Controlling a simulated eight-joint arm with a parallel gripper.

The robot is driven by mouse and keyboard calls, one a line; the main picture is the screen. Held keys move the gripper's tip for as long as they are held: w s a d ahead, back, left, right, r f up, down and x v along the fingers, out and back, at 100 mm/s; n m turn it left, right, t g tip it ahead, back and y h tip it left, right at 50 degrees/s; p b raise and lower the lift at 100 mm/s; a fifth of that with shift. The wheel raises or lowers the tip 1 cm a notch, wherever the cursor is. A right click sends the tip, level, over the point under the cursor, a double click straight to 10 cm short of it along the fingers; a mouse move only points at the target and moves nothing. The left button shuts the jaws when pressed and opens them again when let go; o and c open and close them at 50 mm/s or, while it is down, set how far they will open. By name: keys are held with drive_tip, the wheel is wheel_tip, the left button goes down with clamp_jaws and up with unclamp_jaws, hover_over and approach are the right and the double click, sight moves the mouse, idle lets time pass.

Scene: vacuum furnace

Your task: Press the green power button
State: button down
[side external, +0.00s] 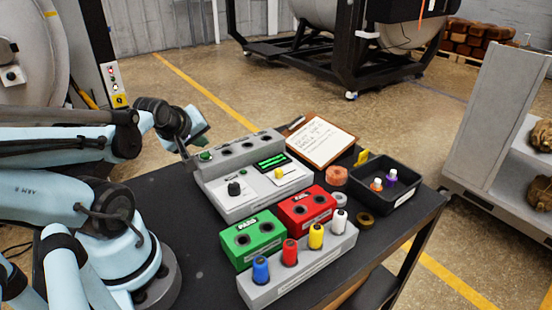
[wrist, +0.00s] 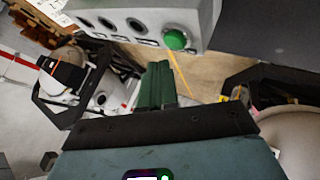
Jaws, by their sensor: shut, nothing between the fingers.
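The green power button (side external: 205,155) is a round dome at the left end of the grey control box's raised back strip. It also shows in the wrist view (wrist: 175,40), close to the fingertips and slightly to their right. The grey control box (side external: 222,188) stands on the black table. My gripper (side external: 187,157) reaches down just left of the button in the side view. In the wrist view its green fingers (wrist: 156,66) are together with nothing between them. They appear apart from the button; the exact gap is hard to tell.
The box carries a black knob (side external: 235,188), a yellow knob (side external: 279,173) and a lit green display (side external: 272,162). Green (side external: 254,240) and red (side external: 307,207) blocks, a rack of coloured bottles (side external: 300,265), a clipboard (side external: 322,140) and a black tray (side external: 400,207) crowd the table.

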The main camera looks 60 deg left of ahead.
sight(202, 157)
drive_tip(key=shift+r, duration=2.35)
drive_tip(key=w+d+f+m+h, duration=0.1)
drive_tip(key=w+d+m+h, duration=0.2)
drive_tip(key=d+m, duration=0.5)
drive_tip(key=w+d+f+m+h, duration=0.1)
drive_tip(key=w+d+m+h, duration=0.2)
drive_tip(key=d+m, duration=0.6)
drive_tip(key=shift+d+f, duration=0.2)
drive_tip(key=shift+d, duration=1)
